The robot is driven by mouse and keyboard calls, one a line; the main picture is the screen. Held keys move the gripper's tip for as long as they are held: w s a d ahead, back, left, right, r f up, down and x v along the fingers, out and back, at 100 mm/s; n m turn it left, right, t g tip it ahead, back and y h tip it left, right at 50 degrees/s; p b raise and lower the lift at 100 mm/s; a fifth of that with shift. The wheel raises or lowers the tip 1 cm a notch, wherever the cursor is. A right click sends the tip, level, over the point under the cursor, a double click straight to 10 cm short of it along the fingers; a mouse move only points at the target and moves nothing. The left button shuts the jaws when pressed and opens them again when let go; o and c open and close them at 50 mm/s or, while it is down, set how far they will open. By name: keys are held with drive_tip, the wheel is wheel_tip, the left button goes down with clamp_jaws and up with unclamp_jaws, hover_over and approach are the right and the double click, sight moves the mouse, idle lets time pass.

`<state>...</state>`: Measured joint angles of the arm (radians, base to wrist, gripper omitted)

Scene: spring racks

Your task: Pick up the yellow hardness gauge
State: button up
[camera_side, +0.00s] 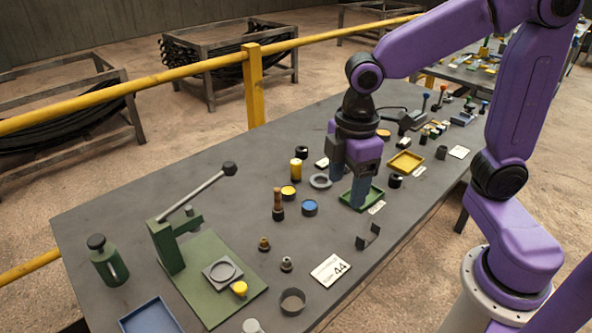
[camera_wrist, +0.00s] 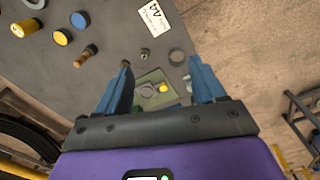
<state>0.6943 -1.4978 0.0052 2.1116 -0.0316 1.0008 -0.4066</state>
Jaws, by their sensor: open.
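A yellow cylinder with a dark end (camera_side: 296,168), which looks like the hardness gauge, stands upright on the grey table in the side view. It also shows near the upper left corner of the wrist view (camera_wrist: 25,28). My gripper (camera_side: 349,192) is open, its blue fingers pointing down to the right of the cylinder, over or near a green tray (camera_side: 374,195). The gripper is apart from the cylinder.
Near the cylinder are a yellow-topped tin (camera_side: 289,192), a blue-topped tin (camera_side: 310,207), a grey ring (camera_side: 320,181) and a wooden-handled tool (camera_side: 278,203). A green lever press (camera_side: 165,245) stands front left. A yellow tray (camera_side: 406,162) lies right of the gripper.

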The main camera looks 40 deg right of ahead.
drive_tip(key=w+n, duration=0.1)
drive_tip(key=w, duration=1.3)
drive_tip(key=n+h, duration=0.1)
drive_tip(key=n, duration=0.2)
hover_over(296, 161)
drive_tip(key=a, duration=0.2)
wheel_tip(296, 161, down, 7)
drive_tip(key=f, duration=0.4)
drive_tip(key=d+f, duration=0.1)
drive_tip(key=f, duration=0.7)
drive_tip(key=shift+w+d, duration=0.15)
drive_tip(key=shift+d, duration=0.1)
drive_tip(key=f, duration=0.4)
drive_tip(key=shift+s+d, duration=0.2)
drive_tip(key=shift+s, duration=0.1)
drive_tip(key=shift+f, duration=0.6)
drive_tip(key=c, duration=1.2)
